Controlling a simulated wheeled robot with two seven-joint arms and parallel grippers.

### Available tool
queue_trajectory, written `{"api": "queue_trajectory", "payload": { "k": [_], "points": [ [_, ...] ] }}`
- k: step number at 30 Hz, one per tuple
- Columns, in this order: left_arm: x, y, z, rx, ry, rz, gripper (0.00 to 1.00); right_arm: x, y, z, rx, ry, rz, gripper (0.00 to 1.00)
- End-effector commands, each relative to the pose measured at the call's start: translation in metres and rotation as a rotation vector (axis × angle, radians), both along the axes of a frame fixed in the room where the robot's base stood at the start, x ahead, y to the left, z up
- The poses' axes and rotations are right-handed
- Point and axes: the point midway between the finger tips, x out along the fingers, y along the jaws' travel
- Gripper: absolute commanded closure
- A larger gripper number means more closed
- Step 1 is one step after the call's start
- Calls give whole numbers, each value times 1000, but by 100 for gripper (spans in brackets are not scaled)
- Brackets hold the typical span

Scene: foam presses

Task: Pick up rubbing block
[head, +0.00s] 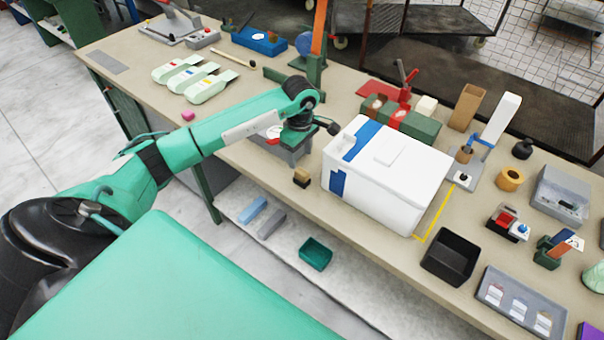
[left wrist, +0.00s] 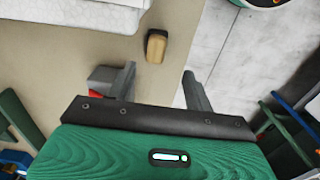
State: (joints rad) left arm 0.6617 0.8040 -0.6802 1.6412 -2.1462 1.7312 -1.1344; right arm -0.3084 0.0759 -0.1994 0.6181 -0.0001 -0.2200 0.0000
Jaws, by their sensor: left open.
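The rubbing block (head: 301,178), small with a tan face and a dark side, rests on the bench near its front edge, left of the white box. It also shows in the left wrist view (left wrist: 156,46), beyond the fingertips. My left gripper (left wrist: 158,82) is open and empty, its two grey fingers spread apart. In the head view my left gripper (head: 303,148) is over the bench just behind and left of the block, partly hidden by its own wrist. The block is apart from the fingers. My right gripper is not in view.
A white box (head: 400,185) with blue stripes stands close to the right of the block. A grey item with a red part (left wrist: 97,90) is beside the left finger. A lower shelf holds a green bin (head: 316,254). A black bin (head: 450,257) stands at the right.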

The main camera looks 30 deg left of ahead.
Motion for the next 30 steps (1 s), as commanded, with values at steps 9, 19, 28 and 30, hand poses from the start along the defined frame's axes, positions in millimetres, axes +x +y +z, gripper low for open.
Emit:
{"api": "queue_trajectory", "payload": {
  "k": [9,19,28,30],
  "points": [
    [1,-1,-23,-2,1,0,47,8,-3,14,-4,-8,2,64],
    [5,-1,-62,-1,1,1,47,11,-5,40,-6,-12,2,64],
    [5,-1,-69,0,-1,0,47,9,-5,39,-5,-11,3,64],
    [5,-1,-69,0,-1,0,61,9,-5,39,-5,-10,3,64]
  ]
}}
